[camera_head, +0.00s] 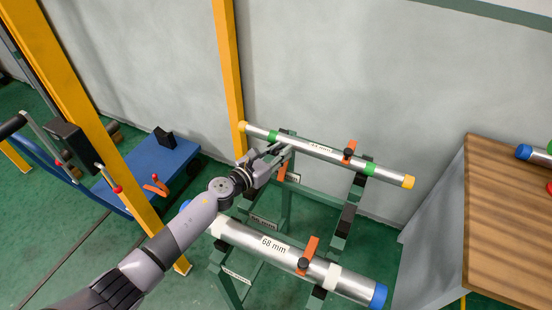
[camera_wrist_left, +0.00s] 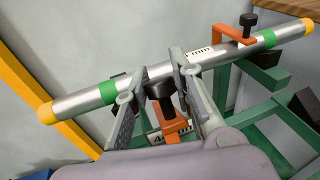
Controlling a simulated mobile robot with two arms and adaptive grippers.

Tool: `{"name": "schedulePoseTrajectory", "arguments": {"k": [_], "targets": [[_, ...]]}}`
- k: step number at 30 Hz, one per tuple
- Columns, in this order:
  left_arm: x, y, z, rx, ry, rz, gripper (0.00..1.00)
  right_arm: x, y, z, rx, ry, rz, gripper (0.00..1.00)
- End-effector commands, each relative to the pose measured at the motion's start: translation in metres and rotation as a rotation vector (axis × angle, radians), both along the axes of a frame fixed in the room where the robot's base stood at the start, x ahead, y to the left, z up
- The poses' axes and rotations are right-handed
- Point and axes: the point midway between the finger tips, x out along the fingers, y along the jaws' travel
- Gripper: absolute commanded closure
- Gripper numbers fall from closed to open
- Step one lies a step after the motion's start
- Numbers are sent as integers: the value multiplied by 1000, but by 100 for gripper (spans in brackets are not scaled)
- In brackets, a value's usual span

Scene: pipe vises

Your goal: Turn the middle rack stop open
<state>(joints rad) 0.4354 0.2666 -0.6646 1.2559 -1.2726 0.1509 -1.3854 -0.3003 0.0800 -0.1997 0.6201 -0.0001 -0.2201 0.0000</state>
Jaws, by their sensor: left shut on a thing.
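The rack (camera_head: 336,227) carries a pipe with green bands and yellow ends (camera_head: 325,154) and, nearer, a 68 mm pipe with blue ends (camera_head: 268,246). My left gripper (camera_head: 284,151) is at the left part of the green-banded pipe. In the left wrist view its fingers (camera_wrist_left: 160,72) are shut on the black knob (camera_wrist_left: 160,90) of an orange stop (camera_wrist_left: 175,124), in front of that pipe (camera_wrist_left: 205,60). This stop also shows below the gripper in the head view (camera_head: 282,172). Its contact faces are partly hidden. My right gripper is not in view.
Another orange stop (camera_head: 349,151) lies over the green-banded pipe, and one (camera_head: 309,255) over the 68 mm pipe. A yellow post (camera_head: 229,75) stands close behind the gripper. A wooden table (camera_head: 510,215) is at the right, a blue bench (camera_head: 165,168) at the left.

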Motion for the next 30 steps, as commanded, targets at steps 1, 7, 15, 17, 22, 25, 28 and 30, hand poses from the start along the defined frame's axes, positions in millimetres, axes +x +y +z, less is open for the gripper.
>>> {"name": "schedulePoseTrajectory", "arguments": {"k": [1,7,15,17,22,25,28,30], "targets": [[4,0,4,0,-9,4,100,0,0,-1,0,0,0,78],[8,-1,4,1,-7,4,100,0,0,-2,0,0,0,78],[8,-1,4,1,-7,5,100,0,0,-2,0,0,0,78],[8,-1,4,1,-7,5,100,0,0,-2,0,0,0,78],[8,-1,3,1,-6,4,70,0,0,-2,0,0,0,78],[7,-1,2,1,-4,3,63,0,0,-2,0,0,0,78],[7,-2,2,1,-3,2,57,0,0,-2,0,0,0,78],[7,-2,1,0,-1,2,57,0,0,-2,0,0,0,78]]}}
